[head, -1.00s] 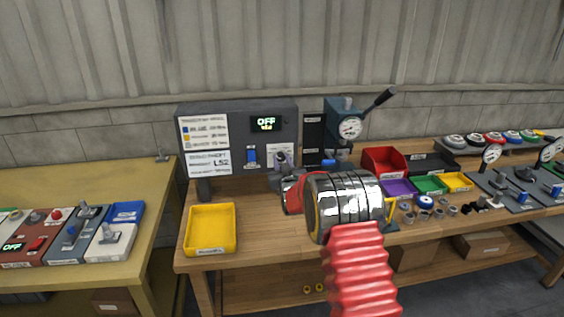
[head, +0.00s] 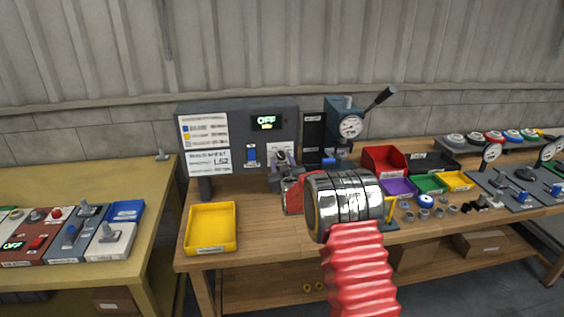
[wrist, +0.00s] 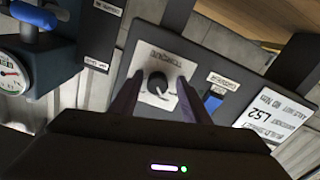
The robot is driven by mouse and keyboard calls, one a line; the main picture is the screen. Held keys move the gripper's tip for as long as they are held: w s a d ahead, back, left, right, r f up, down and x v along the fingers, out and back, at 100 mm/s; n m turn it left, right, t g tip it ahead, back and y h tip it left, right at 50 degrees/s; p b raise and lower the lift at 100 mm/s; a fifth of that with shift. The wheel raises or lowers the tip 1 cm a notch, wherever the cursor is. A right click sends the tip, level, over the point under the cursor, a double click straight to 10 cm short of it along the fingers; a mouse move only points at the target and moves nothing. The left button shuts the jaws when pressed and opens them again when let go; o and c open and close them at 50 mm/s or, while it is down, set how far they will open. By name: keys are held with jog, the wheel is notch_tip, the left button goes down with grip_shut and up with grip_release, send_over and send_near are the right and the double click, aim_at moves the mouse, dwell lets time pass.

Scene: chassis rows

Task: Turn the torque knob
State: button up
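The torque knob (wrist: 157,84) is a small black round knob on a white label plate (wrist: 174,65). In the wrist view it shows between the fingertips of my gripper (wrist: 160,77). The two dark fingers stand apart, one on each side of the knob, with a visible gap to it. I cannot tell how far the tips are from the panel. In the head view my gripper (head: 281,162) is in front of the lower right of the dark grey panel (head: 233,112) and hides the knob. The panel's display (head: 267,121) reads OFF.
A blue switch (head: 251,155) sits left of the knob on the panel. A gauge press with a lever (head: 349,126) stands right of it. A yellow tray (head: 210,228) lies at the front left. Red, purple and green bins (head: 430,184) and loose fittings lie right.

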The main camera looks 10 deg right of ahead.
jog(key=shift+o, duration=0.2)
jog(key=shift+r, duration=0.15)
jog(key=shift+d, duration=0.1)
jog(key=shift+s, duration=0.2)
jog(key=s, duration=1.3)
jog(key=shift+s, duration=0.2)
